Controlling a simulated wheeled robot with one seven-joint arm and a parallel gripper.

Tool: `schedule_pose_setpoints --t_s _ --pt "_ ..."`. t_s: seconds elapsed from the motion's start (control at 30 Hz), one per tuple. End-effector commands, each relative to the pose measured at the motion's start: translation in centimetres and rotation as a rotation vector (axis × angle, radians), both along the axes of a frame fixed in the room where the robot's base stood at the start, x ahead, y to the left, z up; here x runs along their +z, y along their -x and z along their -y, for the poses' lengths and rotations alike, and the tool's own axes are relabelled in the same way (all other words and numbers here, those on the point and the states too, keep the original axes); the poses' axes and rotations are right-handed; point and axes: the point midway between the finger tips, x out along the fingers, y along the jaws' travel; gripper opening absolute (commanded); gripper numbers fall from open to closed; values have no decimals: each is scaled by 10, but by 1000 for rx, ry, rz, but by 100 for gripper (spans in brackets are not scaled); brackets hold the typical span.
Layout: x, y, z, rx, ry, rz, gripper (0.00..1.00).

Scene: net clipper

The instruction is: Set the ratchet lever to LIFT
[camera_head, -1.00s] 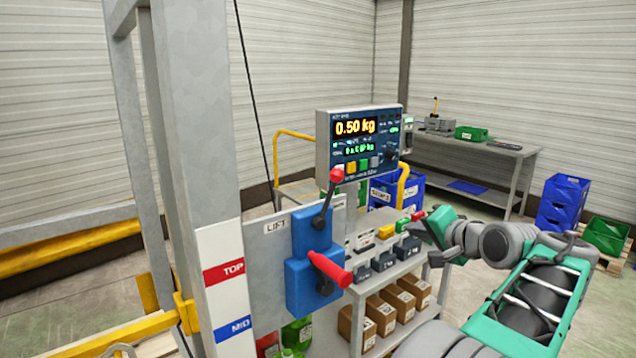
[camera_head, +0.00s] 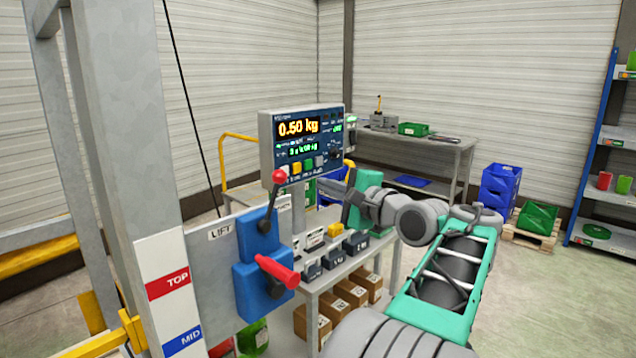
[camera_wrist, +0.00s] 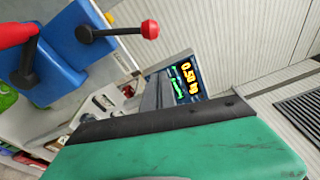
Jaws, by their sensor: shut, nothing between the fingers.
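The ratchet lever is a black arm with a red ball knob (camera_head: 279,176) on a blue housing (camera_head: 257,232). It points up and leans slightly right, away from the LIFT label (camera_head: 221,232) on the grey plate. A label right of the lever is partly hidden. The lever also shows in the wrist view, with its knob (camera_wrist: 150,29) at the top. A second handle with a red grip (camera_head: 278,270) sits below on another blue block. My gripper (camera_head: 350,205), green and black, is shut and empty, right of the knob and apart from it. It fills the bottom of the wrist view (camera_wrist: 165,120).
A weighing display (camera_head: 301,140) reading 0.50 kg stands just behind the lever. A grey post (camera_head: 130,150) with TOP and MID labels rises at left. A cart with dark weights (camera_head: 333,255) and cardboard boxes stands below my gripper.

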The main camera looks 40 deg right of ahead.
Motion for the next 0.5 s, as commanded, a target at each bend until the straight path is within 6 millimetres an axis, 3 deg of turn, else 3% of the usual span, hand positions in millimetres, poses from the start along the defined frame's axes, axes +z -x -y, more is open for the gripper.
schedule_pose_setpoints --t_s 0.37,0.5 --pt "-1 -82 8 3 0 -1 0" --pt "5 -75 -15 0 4 1 0"
